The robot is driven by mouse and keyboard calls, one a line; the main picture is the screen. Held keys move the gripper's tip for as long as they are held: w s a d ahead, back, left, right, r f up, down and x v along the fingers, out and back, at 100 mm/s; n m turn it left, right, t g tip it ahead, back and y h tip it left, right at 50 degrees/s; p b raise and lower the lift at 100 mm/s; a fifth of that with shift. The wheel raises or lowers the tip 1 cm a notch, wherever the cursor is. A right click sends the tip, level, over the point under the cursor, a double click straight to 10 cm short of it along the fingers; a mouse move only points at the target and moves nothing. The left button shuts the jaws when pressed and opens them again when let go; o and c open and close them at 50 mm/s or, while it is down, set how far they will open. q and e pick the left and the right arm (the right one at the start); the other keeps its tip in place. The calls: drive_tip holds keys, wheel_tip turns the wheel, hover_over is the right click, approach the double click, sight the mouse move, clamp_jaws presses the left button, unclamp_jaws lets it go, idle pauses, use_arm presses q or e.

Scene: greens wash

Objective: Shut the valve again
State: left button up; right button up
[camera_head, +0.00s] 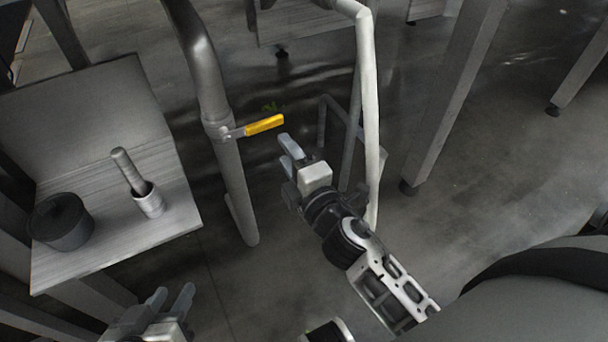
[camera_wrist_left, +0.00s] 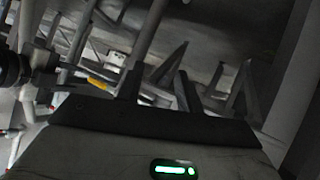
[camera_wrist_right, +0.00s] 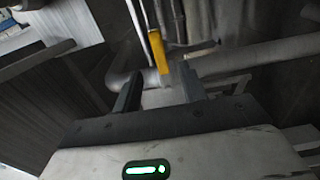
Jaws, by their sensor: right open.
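The valve's yellow lever (camera_head: 264,124) sticks out to the right from the valve body on the upright grey pipe (camera_head: 232,180), roughly crosswise to the pipe. My right gripper (camera_head: 290,146) is open and empty, just below and right of the lever's end. In the right wrist view the yellow lever (camera_wrist_right: 159,55) shows ahead, in line with the gap between the open fingers (camera_wrist_right: 160,88). It appears apart from them. My left gripper (camera_head: 170,298) is open and empty, low at the left, well away from the valve. The left wrist view shows the lever (camera_wrist_left: 101,84) small and distant.
A wooden-topped table (camera_head: 110,250) at the left carries a dark round pot (camera_head: 62,222) and a metal cup (camera_head: 149,202) with a rod in it. A pale pipe (camera_head: 369,100) stands right of the valve, close to my right arm. A table leg (camera_head: 450,100) stands further right.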

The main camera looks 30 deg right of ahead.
use_arm(q)
drive_tip(key=shift+w+d+r+t+b, duration=0.15)
drive_tip(key=shift+r+t+b, duration=0.15)
drive_tip(key=shift+r+b, duration=0.15)
use_arm(e)
drive_tip(key=s, duration=0.6)
drive_tip(key=shift+d, duration=0.15)
